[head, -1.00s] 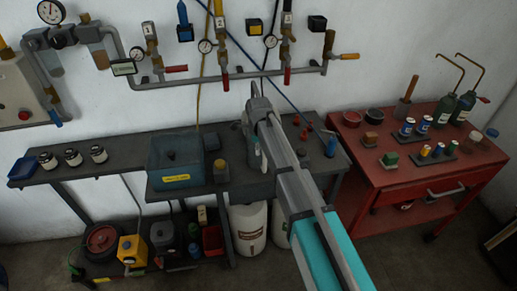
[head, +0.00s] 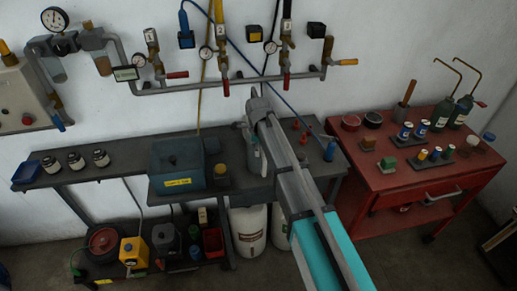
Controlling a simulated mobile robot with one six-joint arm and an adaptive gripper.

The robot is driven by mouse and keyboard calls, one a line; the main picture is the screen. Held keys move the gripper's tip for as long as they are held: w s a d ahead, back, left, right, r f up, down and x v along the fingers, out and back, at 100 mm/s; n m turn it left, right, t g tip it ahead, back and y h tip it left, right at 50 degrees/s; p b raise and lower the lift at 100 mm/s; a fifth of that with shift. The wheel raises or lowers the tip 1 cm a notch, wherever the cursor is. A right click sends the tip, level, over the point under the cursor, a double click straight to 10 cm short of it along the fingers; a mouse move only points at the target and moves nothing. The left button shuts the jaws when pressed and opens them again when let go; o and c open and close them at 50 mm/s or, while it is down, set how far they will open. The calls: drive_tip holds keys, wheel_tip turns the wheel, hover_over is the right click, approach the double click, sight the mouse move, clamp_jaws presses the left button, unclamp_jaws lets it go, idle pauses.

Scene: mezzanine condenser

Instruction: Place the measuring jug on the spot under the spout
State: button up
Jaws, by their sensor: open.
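My gripper (head: 251,112) is at the end of my arm, in front of the wall and over the back of the grey bench (head: 235,182). It is open; its fingers are small and partly hidden by my own arm. A pale, greyish upright vessel (head: 253,157) stands on the bench just below my gripper, partly behind my arm. It may be the measuring jug, but I cannot tell for sure. I cannot tell whether my gripper touches it. I cannot make out which outlet is the spout or the spot under it.
A blue-grey tank (head: 177,165) with a yellow label stands left of my arm. Valved pipes (head: 225,85) run along the wall. A red cart (head: 420,180) at right holds cans, pots and bottles with bent tubes. Several dark jars (head: 76,161) stand on the left shelf.

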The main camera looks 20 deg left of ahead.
wheel_tip(320, 180, up, 10)
drive_tip(key=p, duration=0.9)
drive_tip(key=shift+f, duration=0.15)
drive_tip(key=shift+s, duration=0.1)
idle(0.6)
drive_tip(key=s+d+n, duration=0.3)
drive_tip(key=d+n, duration=0.4)
drive_tip(key=d, duration=1.7)
drive_tip(key=s+d+n, duration=0.4)
drive_tip(key=s+d, duration=0.1)
drive_tip(key=d, duration=0.5)
drive_tip(key=s+d+n, duration=0.5)
drive_tip(key=s+d, duration=0.1)
drive_tip(key=d, duration=0.3)
drive_tip(key=shift+d, duration=0.35)
drive_tip(key=shift+f, duration=0.1)
